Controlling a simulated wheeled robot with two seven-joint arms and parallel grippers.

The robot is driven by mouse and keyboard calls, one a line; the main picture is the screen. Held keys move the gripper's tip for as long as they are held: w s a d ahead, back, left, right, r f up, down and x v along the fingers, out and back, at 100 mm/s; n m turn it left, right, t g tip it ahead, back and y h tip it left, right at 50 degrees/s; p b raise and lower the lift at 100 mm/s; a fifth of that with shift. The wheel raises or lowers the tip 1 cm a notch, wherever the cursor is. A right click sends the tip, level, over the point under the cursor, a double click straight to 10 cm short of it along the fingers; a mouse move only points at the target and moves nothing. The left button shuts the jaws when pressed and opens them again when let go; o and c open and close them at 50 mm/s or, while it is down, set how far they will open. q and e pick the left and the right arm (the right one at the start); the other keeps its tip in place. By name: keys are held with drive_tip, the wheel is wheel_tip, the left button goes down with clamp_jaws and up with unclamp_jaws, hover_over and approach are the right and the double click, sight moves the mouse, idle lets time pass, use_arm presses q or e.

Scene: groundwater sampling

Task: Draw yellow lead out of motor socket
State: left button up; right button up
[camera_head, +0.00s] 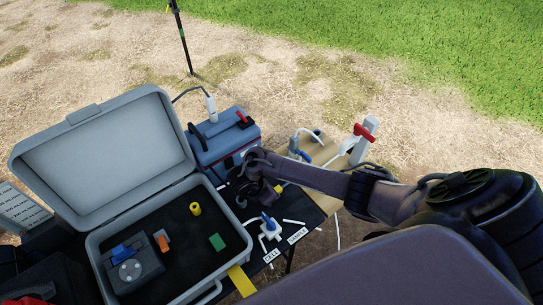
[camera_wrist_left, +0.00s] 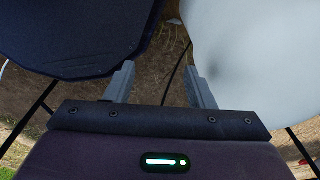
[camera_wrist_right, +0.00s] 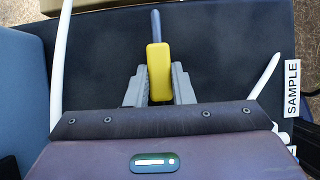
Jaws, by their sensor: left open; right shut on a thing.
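The yellow lead's yellow plug (camera_wrist_right: 158,68) stands between the fingers of my right gripper (camera_wrist_right: 159,85) in the right wrist view. The gripper is shut on it, and a dark blue-grey piece sticks out beyond its far end. In the head view my right gripper (camera_head: 262,188) is over the dark table, with a small yellow bit (camera_head: 278,188) beside it. I cannot make out the motor socket, nor whether the plug sits in it. My left gripper (camera_wrist_left: 160,85) is open and empty in the left wrist view; I cannot make it out in the head view.
An open grey case (camera_head: 230,262) holds a dark instrument (camera_head: 133,270), a yellow cylinder (camera_head: 195,208) and a green block (camera_head: 217,242). White tubing and labels, one reading SAMPLE (camera_wrist_right: 292,89), lie nearby.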

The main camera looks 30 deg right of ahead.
drive_tip(key=shift+s+f, duration=0.3)
drive_tip(key=shift+f, duration=0.05)
drive_tip(key=o, duration=0.6)
drive_tip(key=shift+a, duration=0.1)
drive_tip(key=o, duration=0.4)
drive_tip(key=shift+w+f, duration=0.1)
drive_tip(key=shift+f, duration=0.15)
drive_tip(key=v, duration=0.2)
drive_tip(key=p+v, duration=0.1)
drive_tip(key=v, duration=0.2)
drive_tip(key=p+v, duration=0.1)
drive_tip(key=v, duration=0.1)
drive_tip(key=shift+w+r, duration=0.3)
drive_tip(key=shift+w, duration=0.05)
drive_tip(key=shift+w+a+r+p, duration=0.1)
drive_tip(key=shift+a+r+p, duration=0.05)
drive_tip(key=shift+r+p, duration=0.35)
drive_tip(key=shift+r, duration=0.1)
drive_tip(key=shift+w, duration=0.1)
